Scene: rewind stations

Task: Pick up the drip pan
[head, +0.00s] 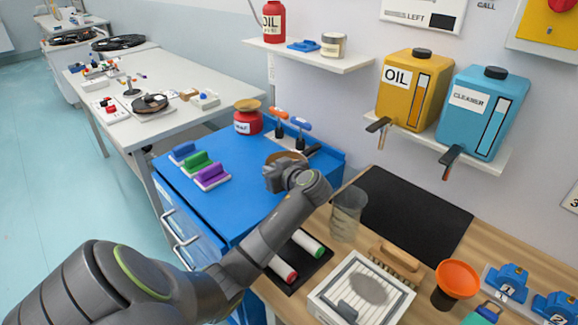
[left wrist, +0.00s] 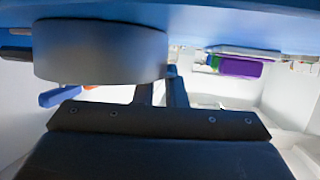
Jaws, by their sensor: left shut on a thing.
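The drip pan is a round, shallow grey pan (left wrist: 100,50), large at the upper left of the left wrist view, against the blue top above it. In the head view its rim (head: 285,156) shows partly behind my gripper, on or just over the blue cabinet top (head: 205,215). My left gripper (head: 287,172) is over the back right of that top. Its two fingers (left wrist: 161,90) are shut at the pan's side edge. I cannot tell whether the pan is clear of the surface. My right gripper is not in view.
Blue, green and purple blocks (head: 211,178) lie left of my gripper. A red jar (head: 247,118) and orange- and blue-handled tools (head: 300,126) stand behind it. A clear beaker (head: 347,214) stands to the right on the wooden bench. The front of the blue top is clear.

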